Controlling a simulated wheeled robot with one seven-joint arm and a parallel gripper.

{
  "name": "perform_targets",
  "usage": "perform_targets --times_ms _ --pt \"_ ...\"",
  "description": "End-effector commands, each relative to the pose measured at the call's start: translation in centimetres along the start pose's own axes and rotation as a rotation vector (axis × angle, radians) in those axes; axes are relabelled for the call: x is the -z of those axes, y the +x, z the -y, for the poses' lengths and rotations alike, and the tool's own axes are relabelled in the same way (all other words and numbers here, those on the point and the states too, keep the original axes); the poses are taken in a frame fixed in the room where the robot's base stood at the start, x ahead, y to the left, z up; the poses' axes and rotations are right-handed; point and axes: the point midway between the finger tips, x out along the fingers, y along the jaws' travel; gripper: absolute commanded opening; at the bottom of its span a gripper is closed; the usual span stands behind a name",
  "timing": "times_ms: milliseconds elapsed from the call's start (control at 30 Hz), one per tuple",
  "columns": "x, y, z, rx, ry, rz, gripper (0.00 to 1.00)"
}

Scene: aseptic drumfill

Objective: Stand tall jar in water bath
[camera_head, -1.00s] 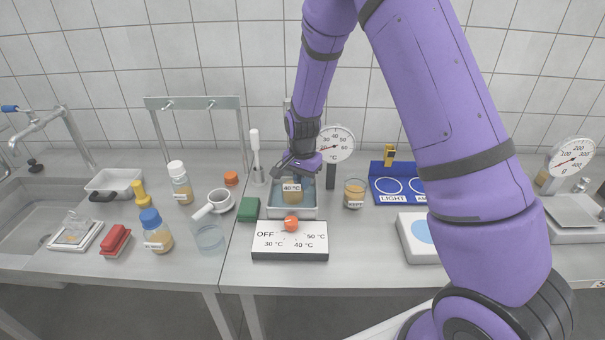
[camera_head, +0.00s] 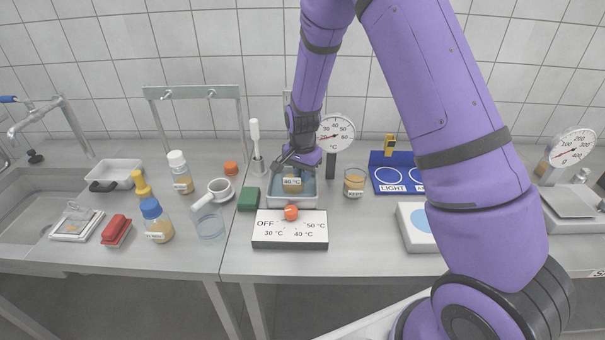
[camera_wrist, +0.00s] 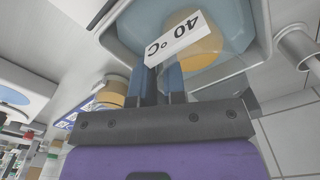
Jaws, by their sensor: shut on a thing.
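The jar (camera_head: 292,186) is a small container with amber contents and a white "40 °C" label. It is inside the water bath (camera_head: 293,202), a pale tray with blue water behind a control box. In the wrist view the amber jar (camera_wrist: 203,52) appears upright behind its label, within the bath's rim (camera_wrist: 112,42). My gripper (camera_head: 291,170) reaches down into the bath from above and is shut on the jar. Its blue fingers (camera_wrist: 158,68) meet the jar at the label's edge. The jar's base and its contact with the bath floor cannot be made out.
The control box (camera_head: 290,240) with an orange knob stands in front of the bath. Another amber jar (camera_head: 354,184) stands close right, a green block (camera_head: 248,199) close left. A dial thermometer (camera_head: 335,134) is behind.

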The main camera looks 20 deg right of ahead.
Motion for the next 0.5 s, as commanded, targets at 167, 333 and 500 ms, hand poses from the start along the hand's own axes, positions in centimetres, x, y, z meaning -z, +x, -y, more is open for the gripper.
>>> perform_targets --times_ms 167,333,500 --pt "0.02 0.27 0.02 0.001 0.0 0.0 0.0" --pt "0.03 0.55 0.03 0.001 0.0 -0.001 0.0" --pt "0.03 0.76 0.03 0.001 0.0 -0.001 0.19"
